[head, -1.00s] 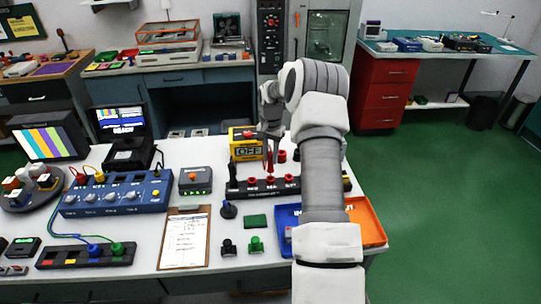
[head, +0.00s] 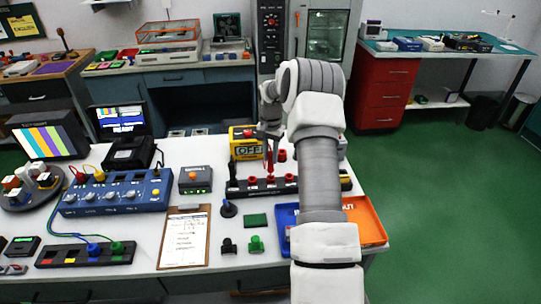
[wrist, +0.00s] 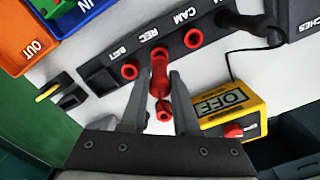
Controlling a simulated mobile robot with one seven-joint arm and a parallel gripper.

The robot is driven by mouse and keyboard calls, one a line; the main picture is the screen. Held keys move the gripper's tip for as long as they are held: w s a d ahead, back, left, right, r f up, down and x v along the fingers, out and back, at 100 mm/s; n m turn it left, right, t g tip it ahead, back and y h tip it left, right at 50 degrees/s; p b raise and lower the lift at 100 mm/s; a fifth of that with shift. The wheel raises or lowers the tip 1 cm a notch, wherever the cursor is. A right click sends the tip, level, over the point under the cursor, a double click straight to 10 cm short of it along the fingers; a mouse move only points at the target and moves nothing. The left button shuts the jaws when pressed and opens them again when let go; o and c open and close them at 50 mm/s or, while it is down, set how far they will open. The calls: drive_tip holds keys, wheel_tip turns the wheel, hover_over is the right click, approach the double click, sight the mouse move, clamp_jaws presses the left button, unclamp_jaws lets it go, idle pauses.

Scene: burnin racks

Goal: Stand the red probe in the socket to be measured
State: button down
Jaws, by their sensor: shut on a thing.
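My gripper (wrist: 159,105) is shut on the upright red probe (wrist: 159,76); it also shows in the head view (head: 270,138), behind my forearm's left edge. The probe (head: 270,163) stands over the black socket strip (head: 262,189), in line with the red socket marked REC (wrist: 158,52). Its lower end overlaps that socket, and I cannot tell whether it is seated. The BATT socket (wrist: 129,71) and CAM socket (wrist: 193,39) beside it look empty.
The yellow meter (wrist: 232,103), reading OFF, stands close beside my gripper. A loose red ring-shaped piece (wrist: 164,115) lies behind the strip. Blue and orange trays (head: 366,221) flank my forearm. A clipboard (head: 184,238) and blue switch box (head: 115,193) are left.

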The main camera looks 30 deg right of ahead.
sight(270, 169)
drive_tip(key=shift+f+b, duration=1)
drive_tip(key=shift+f, duration=0.6)
drive_tip(key=c, duration=0.6)
unclamp_jaws()
drive_tip(key=shift+r, duration=0.1)
wheel_tip(270, 169, up, 17)
drive_tip(key=shift+r, duration=0.15)
idle(0.4)
